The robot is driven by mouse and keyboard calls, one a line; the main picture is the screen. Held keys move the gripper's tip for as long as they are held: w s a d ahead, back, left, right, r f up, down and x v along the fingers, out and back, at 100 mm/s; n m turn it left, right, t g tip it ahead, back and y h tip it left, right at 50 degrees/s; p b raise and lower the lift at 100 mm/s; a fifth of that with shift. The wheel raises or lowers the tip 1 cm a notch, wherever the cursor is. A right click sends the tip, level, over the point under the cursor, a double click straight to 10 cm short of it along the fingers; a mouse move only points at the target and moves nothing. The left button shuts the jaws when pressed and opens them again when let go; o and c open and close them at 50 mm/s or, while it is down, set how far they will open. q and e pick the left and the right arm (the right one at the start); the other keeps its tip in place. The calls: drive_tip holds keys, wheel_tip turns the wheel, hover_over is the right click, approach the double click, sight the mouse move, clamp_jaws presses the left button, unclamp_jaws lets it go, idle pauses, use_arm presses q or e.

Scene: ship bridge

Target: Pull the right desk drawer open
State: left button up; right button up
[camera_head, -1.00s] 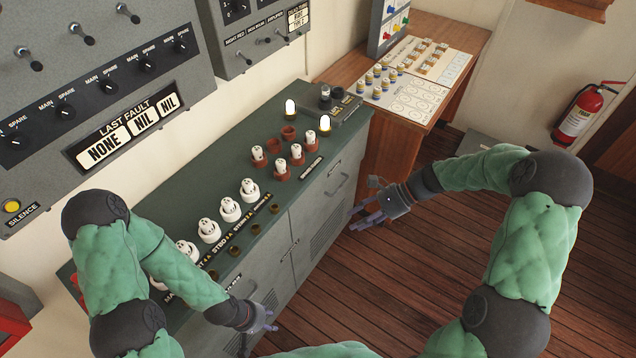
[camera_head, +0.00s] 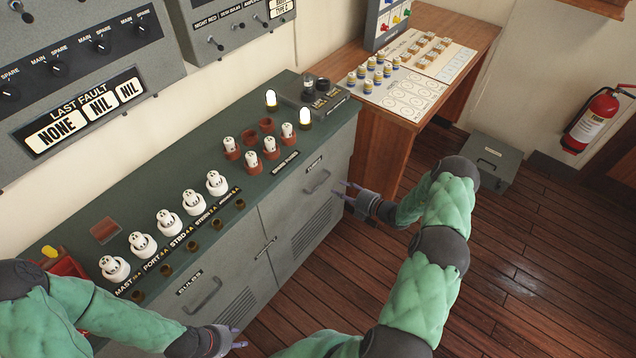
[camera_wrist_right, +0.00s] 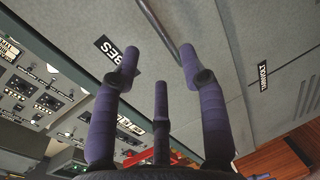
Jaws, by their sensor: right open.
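The grey cabinet desk (camera_head: 230,245) with a dark green top has two front panels. The right drawer front (camera_head: 296,207) looks closed and flush, with a curved bar handle (camera_head: 318,182) near its top. My right gripper (camera_head: 343,191) is open and empty, just right of this handle in the head view. In the right wrist view its spread fingers (camera_wrist_right: 159,65) point at the panel, and the handle bar (camera_wrist_right: 160,25) lies between the two outer fingertips. I cannot tell whether they touch it. My left gripper (camera_head: 236,337) is low, by the left panel with its own handle (camera_head: 203,296).
White holders (camera_head: 168,222), red sockets with bulbs (camera_head: 251,158) and lit lamps stand on the desk top. A wooden table (camera_head: 440,50) stands behind at right. A grey box (camera_head: 490,160) and a fire extinguisher (camera_head: 594,120) are further right. The wooden floor (camera_head: 500,280) is clear.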

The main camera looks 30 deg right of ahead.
sight(323, 182)
drive_tip(key=b+x, duration=0.2)
drive_tip(key=x, duration=0.7)
drive_tip(key=shift+w+a, duration=0.1)
drive_tip(key=shift+w, duration=0.05)
clamp_jaws()
